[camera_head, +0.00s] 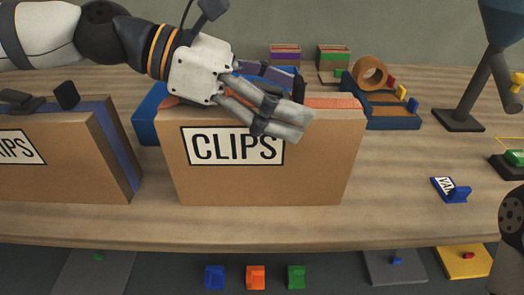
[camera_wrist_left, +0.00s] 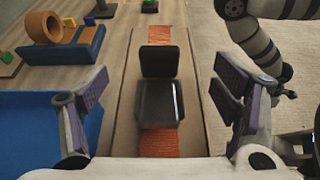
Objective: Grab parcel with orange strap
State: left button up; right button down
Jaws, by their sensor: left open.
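The parcel with the orange strap (camera_head: 332,103) is a brown cardboard box (camera_head: 270,185) with a white CLIPS label, standing at the table's front edge. In the left wrist view its orange strap (camera_wrist_left: 159,143) runs along the top, under a black handle-like piece (camera_wrist_left: 158,98). My left gripper (camera_head: 285,122) is over the box in the head view and hides part of its top and label. In the wrist view its purple-padded fingers are apart, one on each side of the box top, touching nothing visible. My right gripper does not show clearly.
A similar box with a blue strap (camera_head: 122,150) stands to the left. Behind are a blue bin (camera_head: 147,125), a tape roll (camera_head: 370,73) on a blue holder, and small boxes (camera_head: 333,56). A dark lamp-like stand (camera_head: 458,119) is at right. The table right of the box is mostly free.

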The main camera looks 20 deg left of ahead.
pick_arm(q)
jog(key=shift+r, duration=0.15)
grip_shut()
